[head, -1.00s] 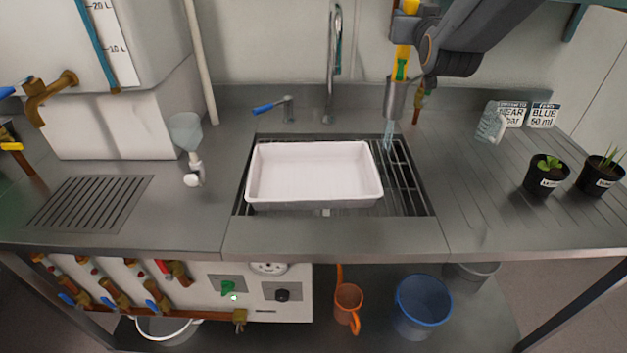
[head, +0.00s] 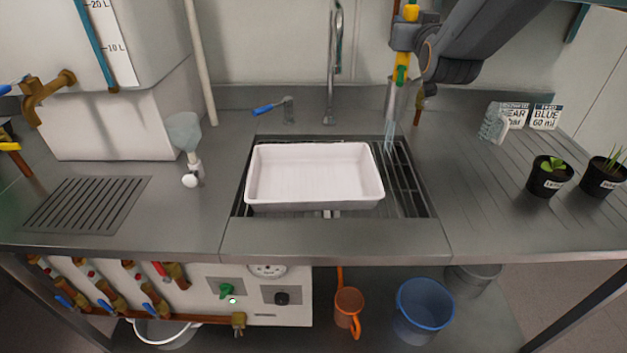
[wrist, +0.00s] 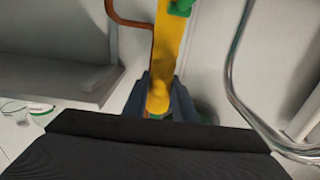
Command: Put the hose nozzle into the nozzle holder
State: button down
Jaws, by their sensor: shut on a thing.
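The hose nozzle (head: 410,13) is yellow with green parts and is held roughly upright at the back of the counter, right of the tap. My gripper (head: 405,40) is shut around its yellow body. In the wrist view the nozzle (wrist: 165,55) runs up between the two dark fingers (wrist: 160,98). A grey cylinder, seemingly the nozzle holder (head: 393,100), is directly below the nozzle at the sink's back right corner. The nozzle's green lower end is at the cylinder's top. I cannot tell whether it is inside.
A white tray (head: 250,190) sits over the sink grating. The chrome tap (head: 330,80) stands left of my gripper. Label cards (head: 545,117) and potted plants (head: 548,177) stand on the right counter. A funnel (head: 185,132) is at the left.

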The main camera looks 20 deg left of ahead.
jog(key=c, duration=1.4)
grip_release()
jog(key=shift+o, duration=0.2)
